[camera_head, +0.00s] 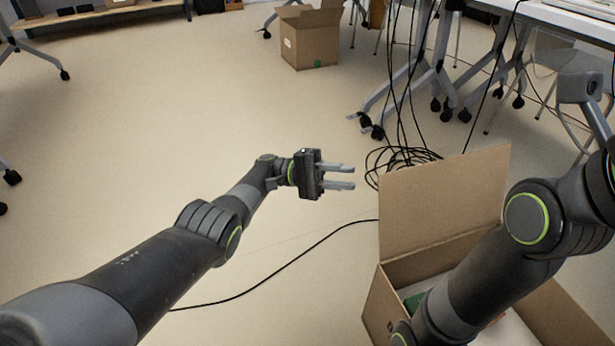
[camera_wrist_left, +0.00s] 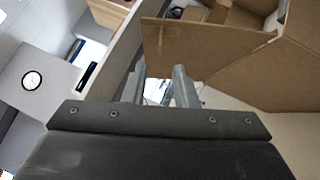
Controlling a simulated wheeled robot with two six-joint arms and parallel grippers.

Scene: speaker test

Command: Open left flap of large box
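The large cardboard box (camera_head: 378,308) is at the lower right of the head view, with its top open at least in part. A wide flap (camera_head: 440,205) stands upright at its far side. My right arm covers much of the box, so its other flaps are partly hidden. My left gripper (camera_head: 350,177) is left of and beyond the upright flap, apart from it. Its two fingers are spread and nothing is between them. In the left wrist view the fingers (camera_wrist_left: 158,85) also show apart, with cardboard panels (camera_wrist_left: 205,50) beyond them.
A smaller open cardboard box (camera_head: 310,45) stands on the floor at the back. Black cables (camera_head: 400,160) lie coiled behind the large box, and one runs across the floor. Wheeled table legs (camera_head: 420,85) are at the back right.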

